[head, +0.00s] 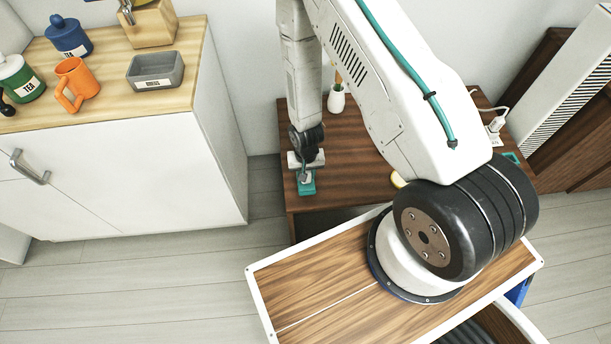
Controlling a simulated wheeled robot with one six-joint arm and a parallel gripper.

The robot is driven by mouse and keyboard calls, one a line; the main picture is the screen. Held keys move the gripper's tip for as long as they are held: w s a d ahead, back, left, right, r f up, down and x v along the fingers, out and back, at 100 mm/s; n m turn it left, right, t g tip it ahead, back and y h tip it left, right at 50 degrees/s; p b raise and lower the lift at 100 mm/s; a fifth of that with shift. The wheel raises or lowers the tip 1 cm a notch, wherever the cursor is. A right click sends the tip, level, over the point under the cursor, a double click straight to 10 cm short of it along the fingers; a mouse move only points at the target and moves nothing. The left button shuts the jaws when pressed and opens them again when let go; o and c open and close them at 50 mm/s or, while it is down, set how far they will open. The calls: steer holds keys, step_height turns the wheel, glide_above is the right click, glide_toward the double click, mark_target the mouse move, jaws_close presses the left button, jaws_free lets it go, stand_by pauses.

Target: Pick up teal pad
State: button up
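A small teal pad (307,188) shows at the left front edge of the dark brown wooden table (345,190). My gripper (306,176) points down right over it, and the two overlap in this view. The gripper and my wrist hide the upper part of the pad. The fingers are too small to tell whether they are open or shut, or whether they touch the pad.
A white vase (337,98) with a plant stands behind my wrist. A white charger (496,124) and another teal item (512,157) are at the table's right. A pale yellow item (397,180) is partly hidden by my arm. A white cabinet (130,165) with kitchenware stands left.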

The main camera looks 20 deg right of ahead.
step_height(320, 180, up, 2)
steer(key=shift+s+r, duration=0.1)
steer(key=s+r, duration=0.1)
steer(key=s, duration=1.4)
steer(key=shift+s+r, duration=0.15)
steer(key=shift+s, duration=0.25)
steer(key=shift+o, duration=1.2)
steer(key=shift+c, duration=0.2)
